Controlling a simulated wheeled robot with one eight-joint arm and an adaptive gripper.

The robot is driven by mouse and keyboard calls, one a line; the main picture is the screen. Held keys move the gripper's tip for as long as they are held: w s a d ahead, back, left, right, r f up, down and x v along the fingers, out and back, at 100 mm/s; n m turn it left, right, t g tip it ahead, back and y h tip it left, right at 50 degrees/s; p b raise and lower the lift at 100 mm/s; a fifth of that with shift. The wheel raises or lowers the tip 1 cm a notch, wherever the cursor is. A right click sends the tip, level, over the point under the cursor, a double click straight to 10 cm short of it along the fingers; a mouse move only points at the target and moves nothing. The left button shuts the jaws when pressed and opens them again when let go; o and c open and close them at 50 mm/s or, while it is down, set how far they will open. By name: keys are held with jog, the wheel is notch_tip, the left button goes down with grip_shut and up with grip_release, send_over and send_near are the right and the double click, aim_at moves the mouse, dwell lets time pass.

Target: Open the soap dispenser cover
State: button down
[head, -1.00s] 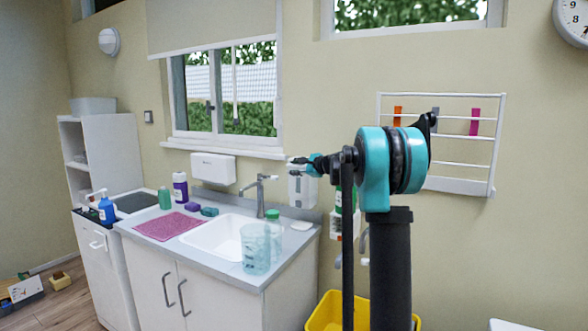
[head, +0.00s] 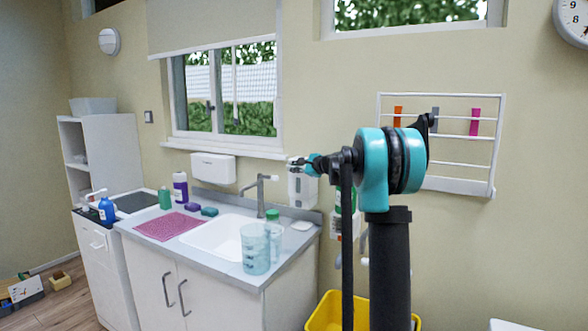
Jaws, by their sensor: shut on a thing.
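The soap dispenser (head: 302,190) is a small white wall box with a dark slit in its front, fixed right of the tap. My gripper (head: 293,164) is at its top edge, reaching in from the right. The fingers are shut on the dispenser's white cover near the top. The fingers and wrist hide part of the dispenser's top, and it is too small to tell how far the cover stands from the body.
Below is a counter with a white sink (head: 214,240), a tap (head: 260,195), a clear jug (head: 256,250) and several bottles. A white wall box (head: 212,167) hangs left. A wall rack (head: 465,185) is at right, a yellow bin (head: 328,312) below.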

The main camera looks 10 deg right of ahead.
jog(key=shift+s+f, duration=0.1)
jog(key=s+a+f+n+t+y, duration=0.1)
jog(key=s+a+f+n+t, duration=0.2)
jog(key=s+a+f+n, duration=0.3)
notch_tip(320, 180, down, 12)
jog(key=s+n+t+y, duration=0.1)
jog(key=s+n+y, duration=0.1)
jog(key=n, duration=0.8)
jog(key=shift+s+a+f+y, duration=0.15)
jog(key=shift+s+f+y, duration=0.1)
jog(key=shift+y, duration=0.55)
jog(key=c, duration=1.6)
grip_release()
